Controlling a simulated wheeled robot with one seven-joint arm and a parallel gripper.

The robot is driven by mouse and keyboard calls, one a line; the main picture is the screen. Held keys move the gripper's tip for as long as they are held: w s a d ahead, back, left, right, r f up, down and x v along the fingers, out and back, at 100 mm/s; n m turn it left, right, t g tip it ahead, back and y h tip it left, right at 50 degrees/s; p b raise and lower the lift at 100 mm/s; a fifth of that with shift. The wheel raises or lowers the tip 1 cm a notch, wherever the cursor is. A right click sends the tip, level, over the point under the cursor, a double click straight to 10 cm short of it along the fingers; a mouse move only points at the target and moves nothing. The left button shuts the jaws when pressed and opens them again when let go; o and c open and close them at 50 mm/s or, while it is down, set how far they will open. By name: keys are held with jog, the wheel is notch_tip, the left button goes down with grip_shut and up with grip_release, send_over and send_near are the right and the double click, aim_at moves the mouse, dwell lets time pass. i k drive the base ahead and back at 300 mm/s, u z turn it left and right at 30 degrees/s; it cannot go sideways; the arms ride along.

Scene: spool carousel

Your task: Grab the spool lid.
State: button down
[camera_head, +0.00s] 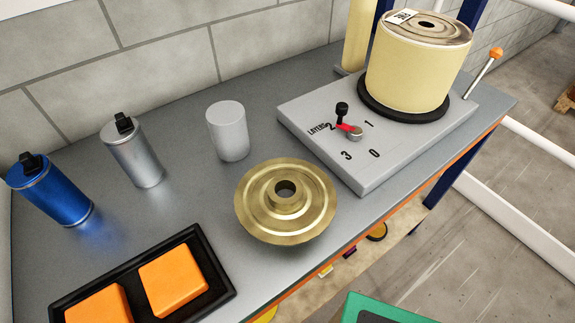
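A round brass-coloured disc with a raised hub and a centre hole, which looks like the spool lid (261,207), lies on the grey bench near its front edge. A cream spool (416,75) stands on a black round base on the grey carousel unit at the back right. Its top shows a metallic ring with a dark centre hole and a white label. My gripper is not in view.
A grey cup (229,131) stands behind the disc. A silver bottle (137,155) and a blue bottle (52,191) stand at left. A black tray (222,287) with orange blocks is at front left. The carousel unit (366,182) has a red-pointer dial and an orange-knobbed lever (482,74).

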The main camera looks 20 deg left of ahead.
aim_at(301, 218)
jog(key=u, duration=1.15)
jog(key=k, duration=0.65)
jog(key=z, duration=0.4)
